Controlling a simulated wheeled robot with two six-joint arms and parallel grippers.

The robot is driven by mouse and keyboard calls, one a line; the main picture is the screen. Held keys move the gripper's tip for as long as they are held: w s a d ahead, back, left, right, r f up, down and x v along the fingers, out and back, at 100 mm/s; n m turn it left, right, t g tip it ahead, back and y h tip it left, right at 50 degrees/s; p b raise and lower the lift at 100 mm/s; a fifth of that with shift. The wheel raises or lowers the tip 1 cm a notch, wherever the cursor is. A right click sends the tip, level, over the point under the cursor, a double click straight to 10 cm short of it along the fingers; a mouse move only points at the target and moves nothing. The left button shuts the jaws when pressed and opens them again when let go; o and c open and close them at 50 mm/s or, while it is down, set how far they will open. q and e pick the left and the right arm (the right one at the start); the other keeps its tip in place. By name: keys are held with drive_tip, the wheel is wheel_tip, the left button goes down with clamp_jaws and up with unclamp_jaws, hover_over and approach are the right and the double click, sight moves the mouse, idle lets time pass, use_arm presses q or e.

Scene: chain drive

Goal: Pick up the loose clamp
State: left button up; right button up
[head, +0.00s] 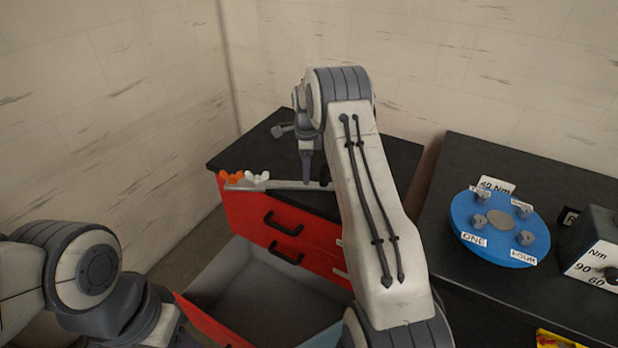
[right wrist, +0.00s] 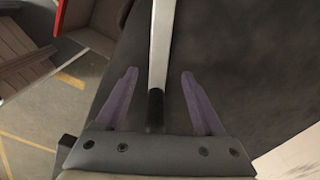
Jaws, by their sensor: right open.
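No part is plainly the loose clamp; I cannot tell which piece it is. A long pale grey bar (head: 285,185) lies along the front of the black cabinet top (head: 385,152), its dark end near my right gripper (head: 308,178). In the right wrist view the bar (right wrist: 162,40) and its black end (right wrist: 155,108) show between the two purple fingers of my right gripper (right wrist: 159,73), which is open with gaps on both sides. Small orange pieces (head: 231,178) and white pieces (head: 257,177) sit at the bar's left end. My left arm is at lower left; its fingers are not seen.
The red cabinet (head: 250,222) has an open, apparently empty lower drawer (head: 265,298). At right, a dark table (head: 480,155) holds a blue disc (head: 540,232) with several grey knobs and labels, and a dial box (head: 590,262) marked Nm. Walls stand behind and left.

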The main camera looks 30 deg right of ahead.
wheel_tip(320, 180, down, 4)
drive_tip(key=shift+f+p, duration=0.1)
drive_tip(key=shift+p, duration=0.3)
drive_tip(key=shift+s, duration=0.1)
clamp_jaws()
drive_tip(key=shift+r, duration=0.2)
idle(0.9)
